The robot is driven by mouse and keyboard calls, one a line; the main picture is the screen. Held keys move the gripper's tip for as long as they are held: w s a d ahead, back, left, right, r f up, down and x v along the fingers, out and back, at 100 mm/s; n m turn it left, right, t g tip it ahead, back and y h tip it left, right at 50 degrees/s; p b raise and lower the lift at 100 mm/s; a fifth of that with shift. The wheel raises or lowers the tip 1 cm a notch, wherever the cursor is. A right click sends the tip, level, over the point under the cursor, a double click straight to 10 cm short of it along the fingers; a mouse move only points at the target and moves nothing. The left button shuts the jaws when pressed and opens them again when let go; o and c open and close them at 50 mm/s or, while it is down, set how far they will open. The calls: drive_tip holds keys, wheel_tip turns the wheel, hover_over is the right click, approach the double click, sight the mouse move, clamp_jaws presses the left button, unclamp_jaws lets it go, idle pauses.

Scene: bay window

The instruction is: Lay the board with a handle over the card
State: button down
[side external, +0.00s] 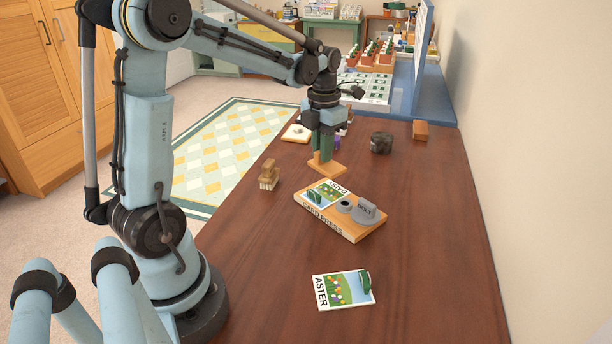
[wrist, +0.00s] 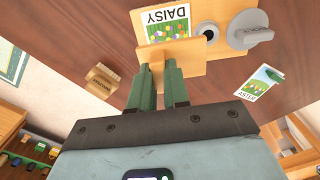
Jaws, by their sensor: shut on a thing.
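My gripper (side external: 322,154) is shut on the upright handle of a small light-wood board (side external: 331,169), just beyond the card press. In the wrist view, the green fingers (wrist: 160,76) hold the board (wrist: 176,53) by its handle. The wooden card press (side external: 348,228) lies on the brown table. The colourful DAISY card (side external: 329,192) lies on the press, left of the grey bolt knob (side external: 368,213). The DAISY card also shows in the wrist view (wrist: 166,20), its lower part hidden by the board. The board appears off the card in the side view.
A white ASTER card (side external: 338,290) with a green piece lies at the near side of the table. A wooden brush (side external: 269,176) stands left of the press. A dark round pot (side external: 381,143) and an orange-brown block (side external: 420,130) stand farther back. The table's right side is clear.

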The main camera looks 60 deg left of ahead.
drive_tip(key=shift+f, duration=3)
drive_tip(key=shift+f, duration=0.6)
idle(0.7)
drive_tip(key=c, duration=1)
unclamp_jaws()
drive_tip(key=shift+r, duration=3.5)
